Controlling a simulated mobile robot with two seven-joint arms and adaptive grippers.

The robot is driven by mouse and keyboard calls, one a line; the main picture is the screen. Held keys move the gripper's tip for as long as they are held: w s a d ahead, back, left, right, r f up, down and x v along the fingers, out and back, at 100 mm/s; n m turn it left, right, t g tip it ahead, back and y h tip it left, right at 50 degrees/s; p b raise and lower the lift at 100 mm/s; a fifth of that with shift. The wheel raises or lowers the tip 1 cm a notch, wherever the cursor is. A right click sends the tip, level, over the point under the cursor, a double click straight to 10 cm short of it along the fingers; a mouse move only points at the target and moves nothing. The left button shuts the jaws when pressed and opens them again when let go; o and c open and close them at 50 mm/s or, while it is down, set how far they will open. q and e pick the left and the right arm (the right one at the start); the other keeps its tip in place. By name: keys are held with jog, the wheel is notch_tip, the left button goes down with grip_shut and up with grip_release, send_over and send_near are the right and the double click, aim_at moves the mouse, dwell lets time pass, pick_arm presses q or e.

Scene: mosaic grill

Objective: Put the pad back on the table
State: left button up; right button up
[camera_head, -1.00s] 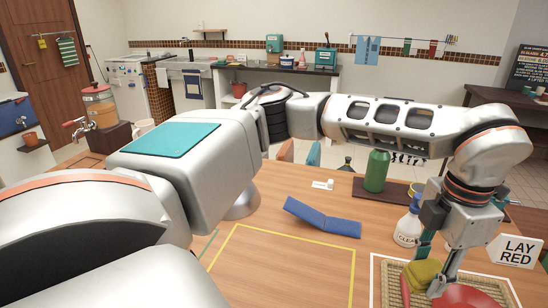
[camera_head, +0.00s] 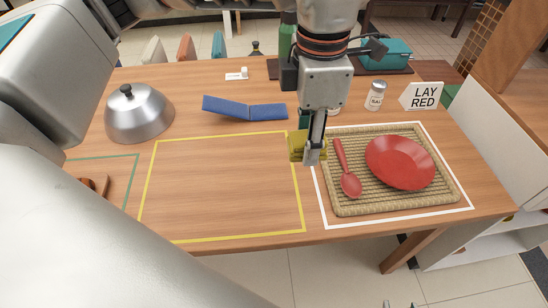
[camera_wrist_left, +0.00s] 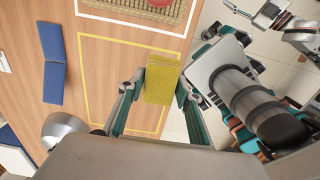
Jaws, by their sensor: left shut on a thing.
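The yellow pad (camera_head: 296,147) is held by my left gripper (camera_head: 312,150), which comes down from the top in the head view. The pad is near the right side of the yellow outline (camera_head: 223,135) on the wooden table (camera_head: 220,190), left of the woven mat. In the left wrist view the pad (camera_wrist_left: 160,83) sits between both fingers of my left gripper (camera_wrist_left: 161,88). I cannot tell its exact height above the table. My right gripper (camera_wrist_left: 262,12) shows small at the upper right of that view; its opening is unclear.
The woven mat (camera_head: 395,208) carries a red plate (camera_head: 400,163) and a red spoon (camera_head: 350,184) inside a white outline. A blue folded board (camera_head: 245,108), a metal dome (camera_head: 138,113) and a salt shaker (camera_head: 376,96) stand around. The yellow outline's inside is bare.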

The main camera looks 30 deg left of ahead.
pick_arm(q)
jog(key=b, duration=0.2)
send_over(298, 206)
notch_tip(298, 206, down, 15)
jog(key=shift+r, duration=0.15)
jog(key=shift+f, duration=0.5)
notch_tip(298, 206, down, 4)
jog(key=shift+r, duration=0.1)
jog(key=shift+f, duration=0.25)
jog(key=shift+r, duration=0.1)
jog(key=o, duration=1)
jog(key=shift+f, duration=0.2)
jog(key=shift+c, duration=0.2)
jog(key=shift+o, duration=0.5)
